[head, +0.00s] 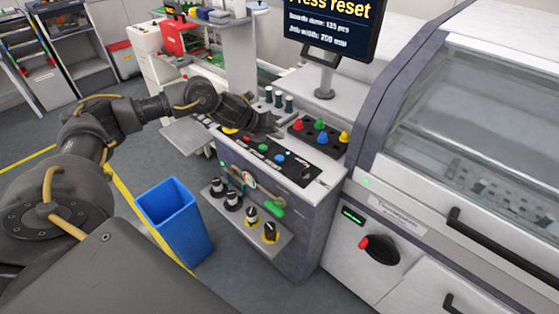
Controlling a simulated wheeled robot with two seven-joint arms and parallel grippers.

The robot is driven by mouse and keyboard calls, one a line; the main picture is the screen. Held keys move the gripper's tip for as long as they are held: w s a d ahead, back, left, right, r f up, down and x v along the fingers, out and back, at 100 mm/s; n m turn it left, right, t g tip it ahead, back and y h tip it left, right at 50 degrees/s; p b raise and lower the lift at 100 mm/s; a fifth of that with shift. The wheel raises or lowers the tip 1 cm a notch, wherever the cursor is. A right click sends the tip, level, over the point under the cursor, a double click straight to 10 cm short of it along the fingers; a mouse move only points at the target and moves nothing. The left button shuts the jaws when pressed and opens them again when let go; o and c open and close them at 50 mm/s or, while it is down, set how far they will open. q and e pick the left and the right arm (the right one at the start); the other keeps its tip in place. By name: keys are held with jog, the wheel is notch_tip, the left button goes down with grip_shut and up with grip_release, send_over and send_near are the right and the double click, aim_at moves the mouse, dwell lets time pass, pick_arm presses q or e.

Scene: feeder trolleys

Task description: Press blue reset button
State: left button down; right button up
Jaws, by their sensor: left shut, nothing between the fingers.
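A black control strip (293,168) lies on top of the grey machine cabinet. It carries a row of small buttons: yellow, red (246,138), green (262,147) and a blue button (279,158) towards the right end. My left gripper (270,126) is shut and empty. It appears just behind and above the row in the picture, apart from the blue button, which is in plain view. Whether the gripper touches anything beneath it I cannot tell. The screen (335,25) reads "Press reset". My right gripper is not in view.
Taller coloured knobs, including a blue one (322,137), stand on a black pad behind the strip. Black-and-silver knobs sit on a lower shelf (232,220). A blue bin (175,215) stands on the floor left of it. A large glazed machine (480,110) fills the right.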

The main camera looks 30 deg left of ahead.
aim_at(276, 159)
pick_arm(q)
notch_tip(276, 159, down, 6)
jog(key=b, duration=0.4)
jog(key=shift+f, duration=0.25)
jog(key=shift+b, duration=0.3)
dwell(1.3)
jog(key=shift+f+b, duration=0.3)
jog(key=shift+f, duration=0.15)
jog(key=shift+f+b, duration=0.4)
jog(key=shift+f, duration=0.05)
dwell(0.6)
jog(key=shift+r, duration=0.15)
jog(key=shift+r+p, duration=0.7)
jog(key=shift+r, duration=0.05)
notch_tip(276, 159, up, 5)
jog(key=p, duration=0.4)
